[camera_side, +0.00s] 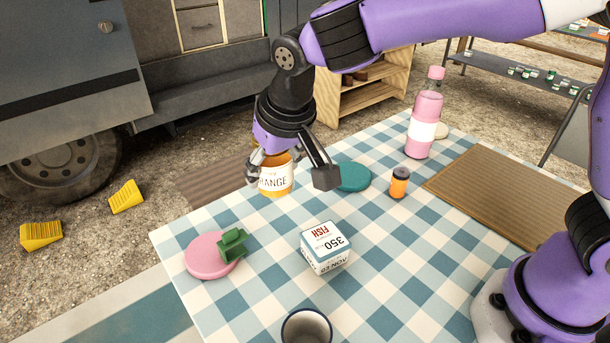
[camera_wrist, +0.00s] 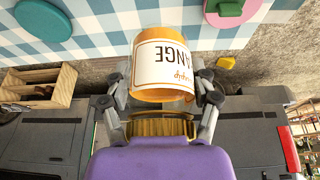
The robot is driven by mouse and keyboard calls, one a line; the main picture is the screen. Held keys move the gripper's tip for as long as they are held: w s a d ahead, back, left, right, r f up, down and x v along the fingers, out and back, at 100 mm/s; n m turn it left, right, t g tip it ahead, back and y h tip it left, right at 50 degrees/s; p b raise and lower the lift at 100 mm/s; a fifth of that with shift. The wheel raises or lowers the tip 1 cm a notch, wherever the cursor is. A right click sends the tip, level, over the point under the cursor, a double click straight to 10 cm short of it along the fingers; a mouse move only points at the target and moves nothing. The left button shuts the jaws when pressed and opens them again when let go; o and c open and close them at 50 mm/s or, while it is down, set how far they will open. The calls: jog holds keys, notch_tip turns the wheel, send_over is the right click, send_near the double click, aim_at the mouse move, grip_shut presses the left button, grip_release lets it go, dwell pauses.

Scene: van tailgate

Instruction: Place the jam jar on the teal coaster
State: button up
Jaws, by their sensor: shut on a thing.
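The jam jar (camera_side: 275,177) is orange with a white label reading "ANGE". My gripper (camera_side: 290,174) is shut on it and holds it above the table, left of the teal coaster in the side view. The jar (camera_wrist: 163,68) also shows between the fingers of my gripper (camera_wrist: 162,92) in the wrist view. The teal coaster (camera_side: 352,178) is a flat disc lying on the checked cloth, partly behind a finger in the side view. The teal coaster also shows at the upper left of the wrist view (camera_wrist: 43,20). Its visible top is bare.
A pink coaster (camera_side: 206,257) with a green object (camera_side: 232,244) on it lies front left. A fish tin box (camera_side: 325,247), a cup (camera_side: 306,326), a small orange bottle (camera_side: 399,183) and a pink bottle (camera_side: 424,124) stand on the table. A brown mat (camera_side: 500,193) lies right.

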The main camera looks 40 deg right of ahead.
jog(key=s+d+r+m+h, duration=0.1)
jog(key=d+m+h, duration=0.2)
jog(key=d+m, duration=0.6)
jog(key=g, duration=0.1)
send_near(351, 168)
jog(key=shift+w+d+f, duration=0.2)
jog(key=shift+w+d, duration=0.35)
jog(key=shift+w, duration=0.1)
jog(key=shift+d+f, duration=0.15)
jog(key=shift+f, duration=0.15)
jog(key=shift+w+f, duration=0.1)
jog(key=shift+f, duration=1.7)
jog(key=o, duration=1.4)
jog(key=shift+f, duration=0.15)
